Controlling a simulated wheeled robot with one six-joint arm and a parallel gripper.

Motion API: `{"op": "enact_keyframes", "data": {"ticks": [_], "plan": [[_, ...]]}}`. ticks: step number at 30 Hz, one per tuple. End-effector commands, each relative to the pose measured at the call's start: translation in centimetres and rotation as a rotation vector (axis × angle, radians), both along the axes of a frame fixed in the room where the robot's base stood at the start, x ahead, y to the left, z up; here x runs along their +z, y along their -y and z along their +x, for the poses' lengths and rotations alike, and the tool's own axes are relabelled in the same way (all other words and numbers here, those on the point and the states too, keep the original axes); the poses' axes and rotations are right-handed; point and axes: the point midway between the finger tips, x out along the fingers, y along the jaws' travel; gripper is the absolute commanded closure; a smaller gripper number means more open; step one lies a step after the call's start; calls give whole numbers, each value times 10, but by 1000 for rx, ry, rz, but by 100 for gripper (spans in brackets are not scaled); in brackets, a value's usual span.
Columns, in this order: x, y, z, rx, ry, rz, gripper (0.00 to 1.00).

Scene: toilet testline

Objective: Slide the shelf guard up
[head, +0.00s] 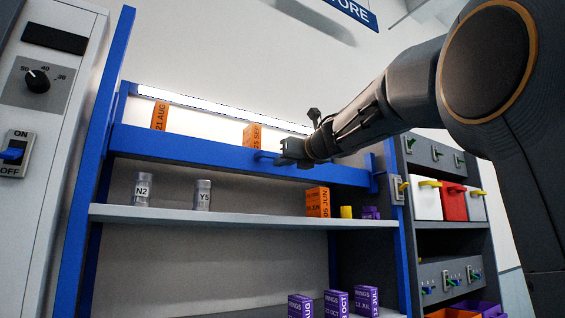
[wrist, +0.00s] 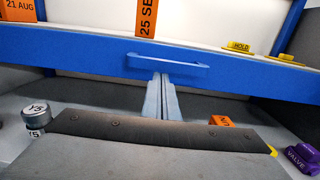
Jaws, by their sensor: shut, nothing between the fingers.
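The shelf guard (head: 200,150) is a blue bar running across the front of the blue-framed shelf unit, at the level of the upper orange boxes. It spans the wrist view (wrist: 80,50) too. A blue bar handle (wrist: 167,62) sticks out from its middle; in the head view part of the handle (head: 264,155) shows left of my gripper. My gripper (head: 288,153) is shut and empty, in front of the guard. In the wrist view its fingertips (wrist: 160,76) appear just below the handle; I cannot tell whether they touch it.
Orange boxes (head: 256,135) stand behind the guard. On the grey shelf (head: 240,217) below are grey-lidded jars (head: 202,195), an orange box (head: 317,202) and small yellow and purple items. Purple boxes (head: 300,306) stand lower. A switch panel (head: 18,150) is at left, bins (head: 453,205) at right.

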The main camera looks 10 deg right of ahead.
Motion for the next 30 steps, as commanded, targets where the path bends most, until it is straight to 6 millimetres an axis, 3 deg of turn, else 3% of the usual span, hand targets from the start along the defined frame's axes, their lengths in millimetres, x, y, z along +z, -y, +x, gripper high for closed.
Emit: {"op": "enact_keyframes", "data": {"ticks": [11, 30], "plan": [[4, 0, 0, 0, 0, -1, 100], [72, 0, -2, 0, 3, -1, 100]]}}
